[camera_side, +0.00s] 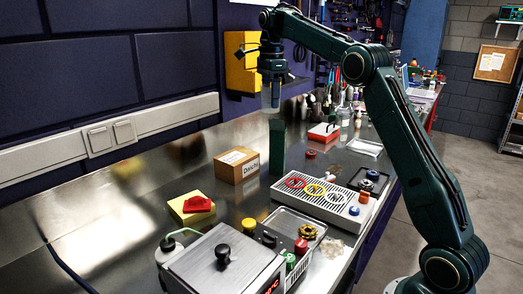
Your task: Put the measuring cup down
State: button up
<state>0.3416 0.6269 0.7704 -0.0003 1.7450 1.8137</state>
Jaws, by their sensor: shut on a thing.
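My gripper (274,100) points down in the upper middle of the side view, well above the bench. It is shut on the measuring cup (266,99), which shows only as a small pale, see-through shape around the fingertips. The cup's rim, handle and contents are too small to make out. The cup is held in the air above a tall dark green block (277,146); I cannot tell the exact gap or depth between them.
A cardboard box (237,165) stands left of the green block. A grey rack with coloured rings (335,207), a steel tray (290,226) and a lidded heating bath (215,262) fill the front. Bare metal bench (110,215) lies further left.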

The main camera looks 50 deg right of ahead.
jog(key=s+d+m, duration=0.6)
jog(key=s+d, duration=0.1)
jog(key=d, duration=0.5)
jog(key=s+d+m, duration=0.6)
jog(key=d, duration=0.6)
jog(key=shift+n, duration=0.3)
jog(key=shift+w+a+f, duration=0.1)
jog(key=shift+a+f, duration=0.1)
jog(key=shift+f, duration=1.1)
jog(key=shift+w+a+f, duration=0.1)
jog(key=shift+a+f, duration=0.05)
jog(key=shift+f, duration=1.1)
jog(key=shift+f, duration=0.15)
notch_tip(320, 180, down, 16)
jog(key=shift+r, duration=0.25)
jog(key=shift+f, duration=2.1)
jog(key=shift+f, duration=0.1)
